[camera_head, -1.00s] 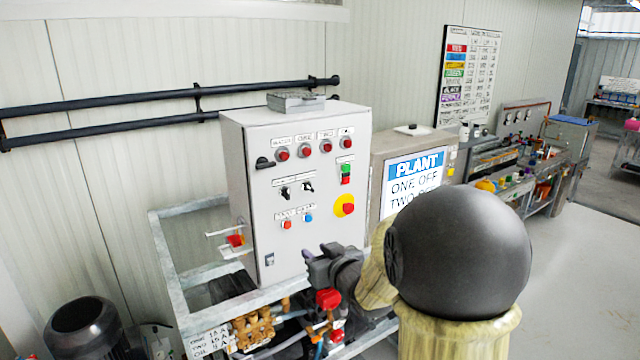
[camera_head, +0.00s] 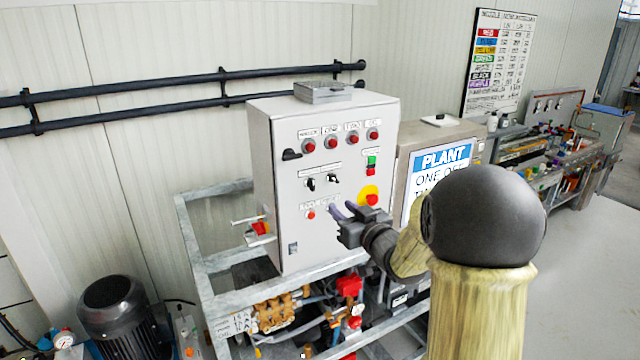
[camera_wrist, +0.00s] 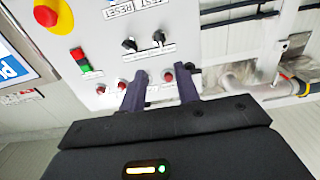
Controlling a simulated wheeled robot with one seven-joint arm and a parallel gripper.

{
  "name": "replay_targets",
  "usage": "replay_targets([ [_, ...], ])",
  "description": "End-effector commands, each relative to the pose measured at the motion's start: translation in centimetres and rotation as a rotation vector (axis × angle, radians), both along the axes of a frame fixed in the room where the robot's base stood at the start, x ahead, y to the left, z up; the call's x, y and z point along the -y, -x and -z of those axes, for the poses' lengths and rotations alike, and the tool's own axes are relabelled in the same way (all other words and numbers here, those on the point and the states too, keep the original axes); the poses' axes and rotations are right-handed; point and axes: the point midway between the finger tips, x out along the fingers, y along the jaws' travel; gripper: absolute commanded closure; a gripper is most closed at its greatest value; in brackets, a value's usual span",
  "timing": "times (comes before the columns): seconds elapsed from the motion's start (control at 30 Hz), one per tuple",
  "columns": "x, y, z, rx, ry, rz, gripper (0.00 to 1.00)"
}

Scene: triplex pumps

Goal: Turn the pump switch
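The grey pump control box (camera_head: 290,235) stands upright. Two small black rotary switches, the left one (camera_head: 311,184) and the right one (camera_head: 333,180), sit mid-panel; both also show in the wrist view, (camera_wrist: 159,38) and (camera_wrist: 129,45). My gripper (camera_head: 343,211) is in front of the panel's lower right part, below the switches in the picture. In the wrist view its dark fingers (camera_wrist: 162,74) are spread apart with nothing held between them. The gripper covers part of the lower button row. Whether a finger touches the panel cannot be told.
The panel also carries red lamps (camera_head: 333,143), a black lever (camera_head: 291,155), a green and red button pair (camera_head: 371,164) and a red stop button on yellow (camera_head: 370,196). A metal frame (camera_head: 215,300) with pipework is below. A PLANT sign (camera_head: 440,165) stands at the right.

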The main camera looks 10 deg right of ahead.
Motion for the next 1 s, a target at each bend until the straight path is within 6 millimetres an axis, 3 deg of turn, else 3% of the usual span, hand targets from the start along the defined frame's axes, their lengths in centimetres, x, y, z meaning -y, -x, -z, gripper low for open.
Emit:
replay_targets([
  [0.7,-3.7,-11.3,-0.3,-0.001,-0.001,0.001,0.68],
  [1.0,-4.1,-12.8,0.0,0.0,0.0,0.001,0.68],
])
